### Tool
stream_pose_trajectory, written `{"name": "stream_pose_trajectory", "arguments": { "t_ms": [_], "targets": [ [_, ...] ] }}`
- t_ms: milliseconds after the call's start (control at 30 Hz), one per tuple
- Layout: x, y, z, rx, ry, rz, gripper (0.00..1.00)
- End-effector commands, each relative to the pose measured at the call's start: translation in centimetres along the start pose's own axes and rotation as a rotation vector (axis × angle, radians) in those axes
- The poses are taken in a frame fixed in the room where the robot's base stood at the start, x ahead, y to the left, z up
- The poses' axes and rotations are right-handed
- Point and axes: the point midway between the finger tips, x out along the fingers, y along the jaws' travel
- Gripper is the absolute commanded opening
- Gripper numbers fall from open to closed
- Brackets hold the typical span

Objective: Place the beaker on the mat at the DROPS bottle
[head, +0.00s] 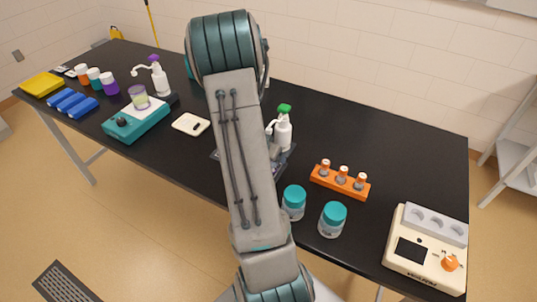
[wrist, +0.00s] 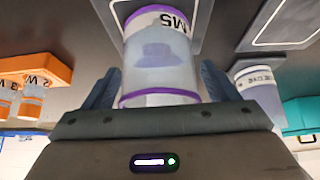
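A clear beaker (wrist: 160,62) with a purple rim and a white label band sits between the fingers of my gripper (wrist: 160,88) in the wrist view. In the head view my arm hides the beaker and most of my gripper. A green-topped pump bottle (head: 283,134) stands by a dark mat (head: 285,163); a purple-topped one (head: 160,78) is further left. I cannot read DROPS on either.
An orange vial rack (head: 340,183), two teal-lidded jars (head: 293,202) (head: 332,220) and a cream device (head: 428,248) stand at right. A teal stirrer (head: 138,120) with another beaker (head: 139,97) is at left. A second outlined mat (wrist: 285,20) shows in the wrist view.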

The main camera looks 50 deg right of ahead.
Motion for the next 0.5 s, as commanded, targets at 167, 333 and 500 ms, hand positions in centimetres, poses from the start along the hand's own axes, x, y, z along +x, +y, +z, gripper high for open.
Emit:
{"name": "stream_pose_trajectory", "arguments": {
  "t_ms": [167,333,500],
  "targets": [
    [0.0,0.0,0.0,0.000,0.000,0.000,0.80],
    [-0.9,-0.1,-0.3,-0.002,0.001,-0.001,0.80],
    [-4.3,-0.1,-0.5,-0.002,0.001,-0.003,0.80]
  ]
}}
